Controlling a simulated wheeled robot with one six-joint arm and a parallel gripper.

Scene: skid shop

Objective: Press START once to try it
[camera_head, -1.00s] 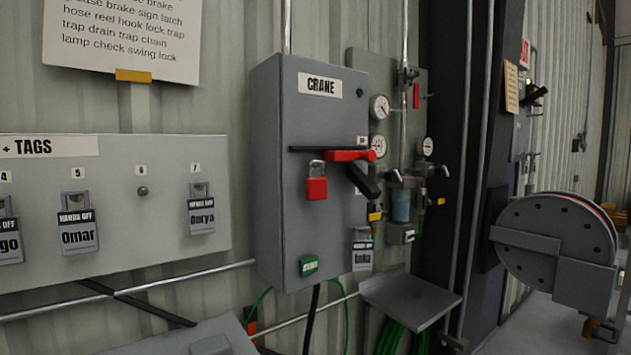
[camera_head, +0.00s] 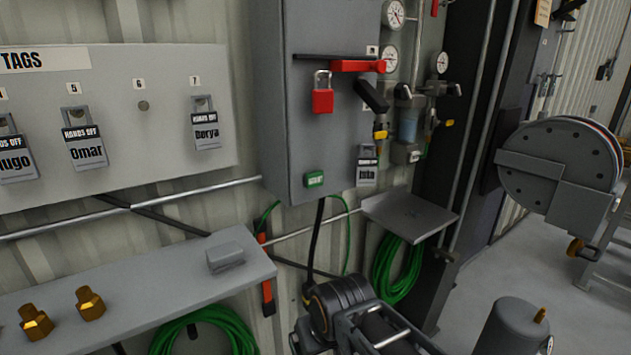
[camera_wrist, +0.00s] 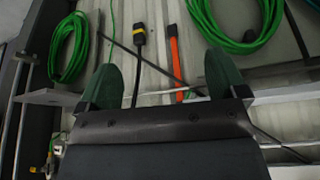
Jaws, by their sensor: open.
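The grey crane box (camera_head: 328,120) hangs on the corrugated wall in the head view. A small green label or button (camera_head: 315,179) sits low on its front; its lettering is too small to read, and I cannot make out the word START anywhere. A red padlock (camera_head: 322,100) hangs from the box front, beside a red handle (camera_head: 357,66) on its right edge. My gripper (camera_wrist: 160,82) shows in the wrist view with its two green fingers wide apart and nothing between them. In the head view only part of my arm shows, below the box; the fingertips are not visible there.
A tag board (camera_head: 110,150) with padlocks is at left. Below it, a shelf (camera_head: 130,290) bears brass fittings (camera_head: 89,303) and a grey block. A small tray (camera_head: 410,216) and coiled green hose (camera_head: 397,270) are right of the box. A hose reel (camera_head: 560,168) stands further right.

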